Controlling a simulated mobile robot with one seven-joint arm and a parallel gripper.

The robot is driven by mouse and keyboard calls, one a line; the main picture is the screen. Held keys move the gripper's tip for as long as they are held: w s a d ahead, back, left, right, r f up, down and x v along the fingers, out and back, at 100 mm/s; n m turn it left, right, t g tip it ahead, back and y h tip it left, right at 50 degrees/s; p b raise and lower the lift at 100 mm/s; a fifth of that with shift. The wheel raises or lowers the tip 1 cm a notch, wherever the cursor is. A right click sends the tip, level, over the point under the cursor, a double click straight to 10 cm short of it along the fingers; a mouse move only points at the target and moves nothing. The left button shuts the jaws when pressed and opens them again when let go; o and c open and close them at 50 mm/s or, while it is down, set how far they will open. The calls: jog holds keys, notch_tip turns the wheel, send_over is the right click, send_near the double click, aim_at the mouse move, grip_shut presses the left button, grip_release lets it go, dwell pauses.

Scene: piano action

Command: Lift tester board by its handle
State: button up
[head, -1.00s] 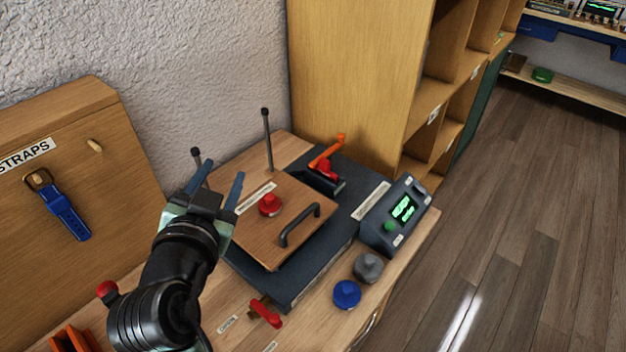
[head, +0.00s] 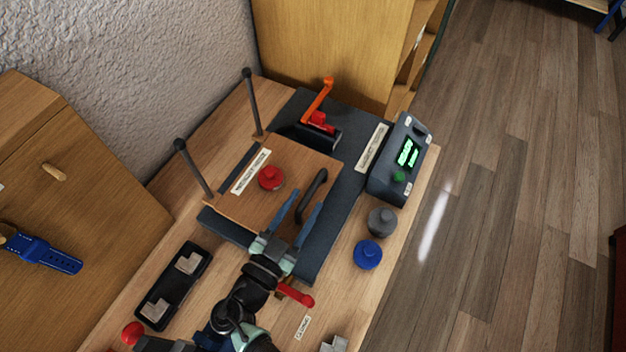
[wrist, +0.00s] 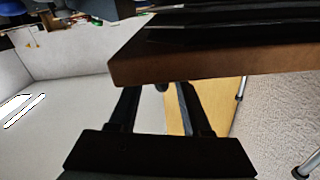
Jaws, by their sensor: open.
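The tester board (head: 240,207) is a flat brown wooden panel with a red knob (head: 270,178) and a label strip. It lies over a dark grey base (head: 347,185). Its black bar handle (head: 311,197) is near its right edge in the head view. I cannot tell whether the handle is between the fingers. In the wrist view the open fingers (wrist: 158,92) show below a brown panel edge (wrist: 200,66); the handle is not clear there.
Two dark posts (head: 195,168) stand along the board's left side. An orange lever (head: 318,100) rises behind it. A display box (head: 402,158), a grey knob (head: 381,221) and a blue knob (head: 367,254) are on the right. A red-handled clamp (head: 296,294) is close to my wrist.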

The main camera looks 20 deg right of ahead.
aim_at(321, 175)
jog(key=x, duration=0.3)
jog(key=shift+w+d+f, duration=0.15)
jog(key=shift+w, duration=0.25)
jog(key=shift+w+d, duration=0.4)
jog(key=shift+d, duration=0.2)
jog(key=shift+c, duration=0.2)
grip_shut()
jog(key=shift+r, duration=0.2)
dwell(0.4)
